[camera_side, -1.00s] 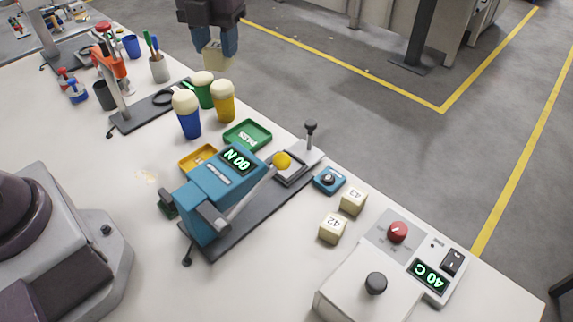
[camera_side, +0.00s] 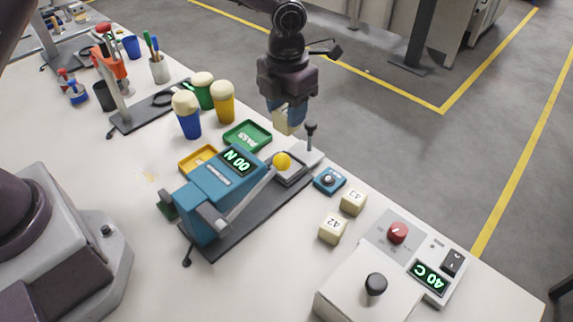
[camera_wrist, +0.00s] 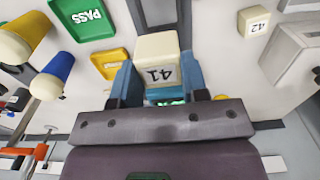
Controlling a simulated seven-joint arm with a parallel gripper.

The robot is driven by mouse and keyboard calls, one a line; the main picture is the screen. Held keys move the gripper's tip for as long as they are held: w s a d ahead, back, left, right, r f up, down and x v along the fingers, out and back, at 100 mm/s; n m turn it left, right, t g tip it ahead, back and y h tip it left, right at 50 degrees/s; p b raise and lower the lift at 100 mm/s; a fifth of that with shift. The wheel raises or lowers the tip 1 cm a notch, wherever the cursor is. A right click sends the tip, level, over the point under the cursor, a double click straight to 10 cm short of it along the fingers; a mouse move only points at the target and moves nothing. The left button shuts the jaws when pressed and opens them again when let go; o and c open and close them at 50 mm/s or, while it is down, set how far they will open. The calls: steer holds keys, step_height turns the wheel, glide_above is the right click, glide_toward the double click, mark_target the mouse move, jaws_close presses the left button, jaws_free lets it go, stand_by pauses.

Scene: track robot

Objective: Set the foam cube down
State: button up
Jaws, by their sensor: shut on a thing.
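A cream foam cube (camera_side: 285,121) marked 41 is held between the blue fingers of my gripper (camera_side: 285,110). In the side view it hangs in the air near the back edge of the table, behind the tester's plate. In the wrist view the cube (camera_wrist: 160,48) sits between the fingertips (camera_wrist: 158,80), its number upside down. Any gap below the cube is hard to judge.
A green PASS tray (camera_side: 247,135) and a yellow tray (camera_side: 198,160) lie left of the plate. Foam-topped cups (camera_side: 187,115) stand farther left. A black-knobbed post (camera_side: 311,130) and blue dial box (camera_side: 329,181) are close by. Cubes 43 (camera_side: 353,202) and 42 (camera_side: 333,229) sit right.

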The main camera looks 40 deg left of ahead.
step_height(320, 180, down, 11)
steer(key=shift+r, duration=0.1)
stand_by(0.3)
steer(key=o, duration=0.9)
steer(key=shift+o, duration=0.2)
